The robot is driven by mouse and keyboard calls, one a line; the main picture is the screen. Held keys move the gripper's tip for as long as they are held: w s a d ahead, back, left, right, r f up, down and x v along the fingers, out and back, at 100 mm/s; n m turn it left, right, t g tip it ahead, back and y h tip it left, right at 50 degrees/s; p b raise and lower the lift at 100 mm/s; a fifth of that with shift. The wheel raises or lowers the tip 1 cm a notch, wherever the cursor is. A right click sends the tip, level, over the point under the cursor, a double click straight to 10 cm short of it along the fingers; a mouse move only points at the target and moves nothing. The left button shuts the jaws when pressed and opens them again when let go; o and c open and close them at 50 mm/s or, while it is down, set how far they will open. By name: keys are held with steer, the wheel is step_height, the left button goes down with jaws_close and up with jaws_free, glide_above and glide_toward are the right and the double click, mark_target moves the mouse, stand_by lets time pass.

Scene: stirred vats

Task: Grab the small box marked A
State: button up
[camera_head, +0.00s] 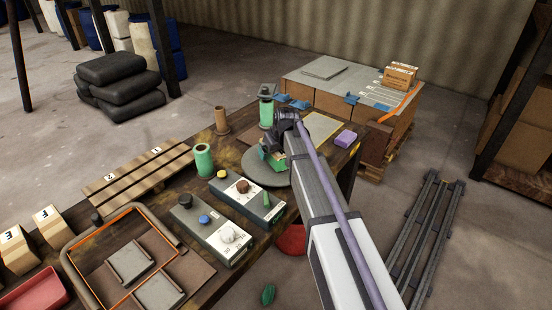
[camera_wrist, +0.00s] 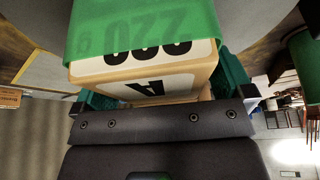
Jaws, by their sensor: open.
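The small box marked A (camera_wrist: 150,88) is cream with a green top part bearing the upside-down print "220", and fills the middle of the wrist view. My gripper (camera_wrist: 162,84) is open, with a teal finger at each side of the box. I cannot tell whether the fingers touch it. In the head view my gripper (camera_head: 272,156) is low over a grey round disc (camera_head: 250,172) on the workbench, and my arm hides part of this spot. Only a small green and yellowish patch of the box shows there.
Green spools (camera_head: 204,160) stand left of and behind the disc. Two control boxes (camera_head: 212,229) with knobs lie in front. An orange-edged tray (camera_head: 113,262) and slatted wooden rack (camera_head: 138,177) occupy the left bench.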

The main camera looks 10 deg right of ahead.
steer(key=c, duration=1.2)
